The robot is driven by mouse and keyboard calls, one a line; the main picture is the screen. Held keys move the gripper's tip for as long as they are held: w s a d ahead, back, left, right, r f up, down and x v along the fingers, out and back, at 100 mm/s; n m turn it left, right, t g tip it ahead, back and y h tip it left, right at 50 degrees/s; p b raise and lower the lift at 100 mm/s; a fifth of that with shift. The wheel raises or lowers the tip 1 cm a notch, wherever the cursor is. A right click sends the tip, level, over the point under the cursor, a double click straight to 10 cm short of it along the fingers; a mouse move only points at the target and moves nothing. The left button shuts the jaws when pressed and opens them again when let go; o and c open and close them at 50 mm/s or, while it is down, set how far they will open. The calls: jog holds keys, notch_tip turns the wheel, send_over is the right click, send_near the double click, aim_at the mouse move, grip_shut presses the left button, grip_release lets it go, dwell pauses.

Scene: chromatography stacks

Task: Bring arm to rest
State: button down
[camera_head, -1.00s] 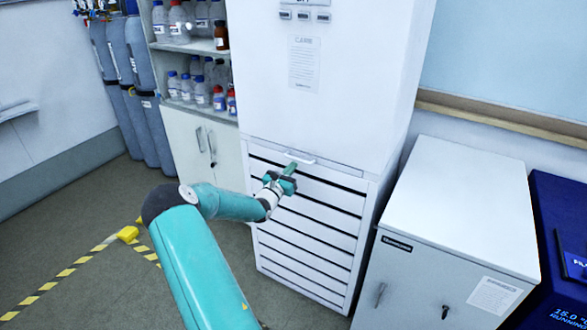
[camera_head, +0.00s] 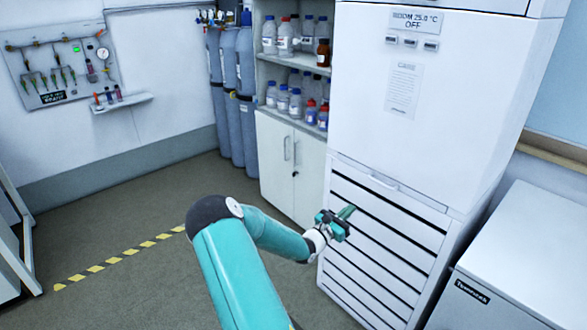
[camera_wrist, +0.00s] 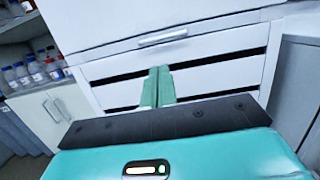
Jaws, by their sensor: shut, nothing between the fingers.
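My gripper (camera_head: 345,212) is at the end of my teal arm, in front of the slatted lower front of a tall white cabinet (camera_head: 440,120). In the wrist view its two green fingers (camera_wrist: 158,87) are together, with nothing between them. They point toward the white slats below a small handle (camera_wrist: 163,38). The handle also shows in the head view (camera_head: 383,182). The gripper appears apart from the cabinet, though the exact gap is hard to tell. The arm is bent at the elbow and reaches forward to the right.
A shelf unit with bottles (camera_head: 290,97) and closed lower doors (camera_head: 290,165) stands left of the cabinet. Gas cylinders (camera_head: 232,100) stand beside it. A low white cabinet (camera_head: 530,250) is at the right. The floor at left is clear, with yellow striped tape (camera_head: 120,260).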

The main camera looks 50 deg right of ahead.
jog(key=s+a+r+m+t+y, duration=0.1)
jog(key=a+r+m+y, duration=0.4)
jog(key=a, duration=1.4)
jog(key=s+a+r+m+t+y, duration=0.1)
jog(key=a+r+m+t+y, duration=0.3)
jog(key=a, duration=1.6)
jog(key=s+a+r+m+t+y, duration=0.1)
jog(key=a+r+m+t+y, duration=0.2)
jog(key=a, duration=1.6)
notch_tip(320, 180, up, 9)
jog(key=m+y, duration=0.4)
jog(key=y, duration=0.4)
jog(key=shift+a+r, duration=0.15)
jog(key=shift+s+d, duration=0.15)
jog(key=shift+d, duration=0.1)
